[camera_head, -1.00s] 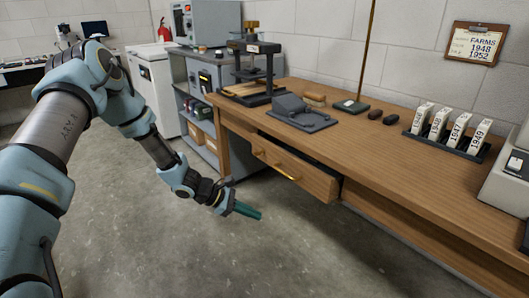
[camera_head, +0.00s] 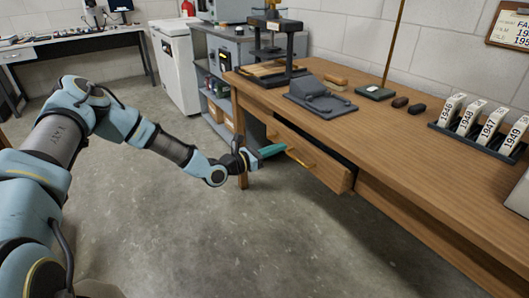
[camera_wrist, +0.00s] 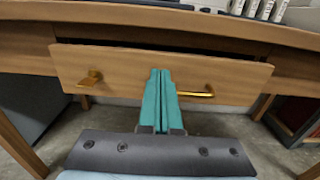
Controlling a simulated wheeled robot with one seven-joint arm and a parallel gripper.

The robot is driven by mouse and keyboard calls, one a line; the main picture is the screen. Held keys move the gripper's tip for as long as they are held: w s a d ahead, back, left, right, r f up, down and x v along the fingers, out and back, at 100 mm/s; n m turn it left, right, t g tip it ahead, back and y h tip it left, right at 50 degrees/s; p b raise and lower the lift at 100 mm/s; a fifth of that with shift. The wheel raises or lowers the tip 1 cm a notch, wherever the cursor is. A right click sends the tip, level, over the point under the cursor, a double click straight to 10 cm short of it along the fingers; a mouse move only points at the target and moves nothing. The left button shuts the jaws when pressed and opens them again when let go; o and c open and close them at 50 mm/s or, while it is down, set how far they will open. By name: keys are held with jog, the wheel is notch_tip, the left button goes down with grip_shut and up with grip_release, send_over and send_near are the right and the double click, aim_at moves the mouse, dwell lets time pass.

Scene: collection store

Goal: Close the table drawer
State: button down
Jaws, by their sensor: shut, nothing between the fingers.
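The table drawer (camera_head: 318,164) is part of the wooden table (camera_head: 365,135) and stands partly open, with a dark gap above its front. Its front (camera_wrist: 125,66) fills the middle of the wrist view, with a brass handle (camera_wrist: 197,93) right of centre and a small brass knob or lock piece (camera_wrist: 91,78) at left. My gripper (camera_head: 282,148) is shut and empty, its teal fingers together. In the wrist view the fingertips (camera_wrist: 160,74) overlap the drawer front between the two brass pieces; whether they touch it I cannot tell.
On the table are a press (camera_head: 275,45), a grey cradle (camera_head: 320,97), small dark objects and a rack of numbered cards (camera_head: 470,140). Grey shelving (camera_head: 222,70) and a white cabinet (camera_head: 177,68) stand beyond. The floor in front (camera_head: 220,240) is clear.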

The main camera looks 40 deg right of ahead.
aim_at(297, 139)
jog(key=shift+s+d, duration=0.2)
jog(key=shift+d, duration=2.35)
jog(key=d, duration=0.4)
jog(key=shift+s+d+b, duration=0.15)
jog(key=shift+d+b, duration=0.05)
jog(key=shift+b, duration=0.1)
jog(key=shift+d+r, duration=0.1)
jog(key=shift+r, duration=0.1)
jog(key=shift+r, duration=0.1)
